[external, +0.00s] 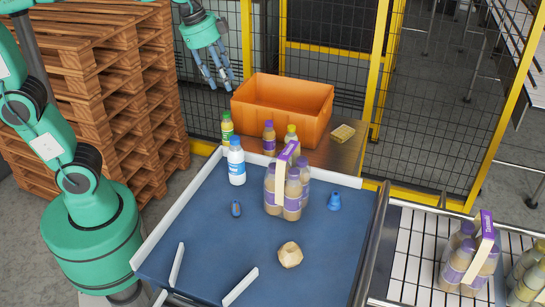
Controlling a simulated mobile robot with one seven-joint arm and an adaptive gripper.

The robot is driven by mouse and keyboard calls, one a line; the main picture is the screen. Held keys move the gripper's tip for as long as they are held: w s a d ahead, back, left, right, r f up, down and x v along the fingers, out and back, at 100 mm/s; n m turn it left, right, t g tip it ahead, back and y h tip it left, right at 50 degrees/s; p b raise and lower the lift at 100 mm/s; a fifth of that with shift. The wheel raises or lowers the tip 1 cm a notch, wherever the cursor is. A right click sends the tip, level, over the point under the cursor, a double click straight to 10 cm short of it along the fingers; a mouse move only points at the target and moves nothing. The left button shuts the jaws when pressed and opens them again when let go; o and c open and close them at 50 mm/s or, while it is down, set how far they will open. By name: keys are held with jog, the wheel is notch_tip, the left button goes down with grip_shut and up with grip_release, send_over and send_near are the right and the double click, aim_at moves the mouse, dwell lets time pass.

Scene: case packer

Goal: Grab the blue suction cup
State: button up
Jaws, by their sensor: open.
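The blue suction cup (334,201) sits on the blue tabletop (205,245), towards its right edge and just right of a bottle multipack. It is small, with a wider base and a narrower top. My gripper (221,84) is open and empty. It hangs high at the upper left of the view, left of the orange crate and well away from the cup. Nothing hides the cup.
The bottle multipack (272,193) stands left of the cup. A white bottle (236,162), a dark blue oval object (236,209) and a beige lump (290,254) are on the table. An orange crate (275,115) stands behind. White rails (180,205) edge the table.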

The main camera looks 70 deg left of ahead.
jog(key=w+d+m+g+p, duration=0.2)
jog(key=w+d+m+p, duration=0.1)
jog(key=w+d+m, duration=0.9)
jog(key=m+g+p, duration=0.2)
jog(key=m, duration=0.6)
send_over(336, 193)
notch_tip(336, 193, down, 8)
jog(key=f, duration=0.1)
notch_tip(336, 193, down, 8)
jog(key=shift+r+y, duration=0.25)
jog(key=shift+y, duration=0.05)
jog(key=shift+f, duration=4.3)
jog(key=shift+f, duration=0.15)
jog(key=shift+f, duration=2.45)
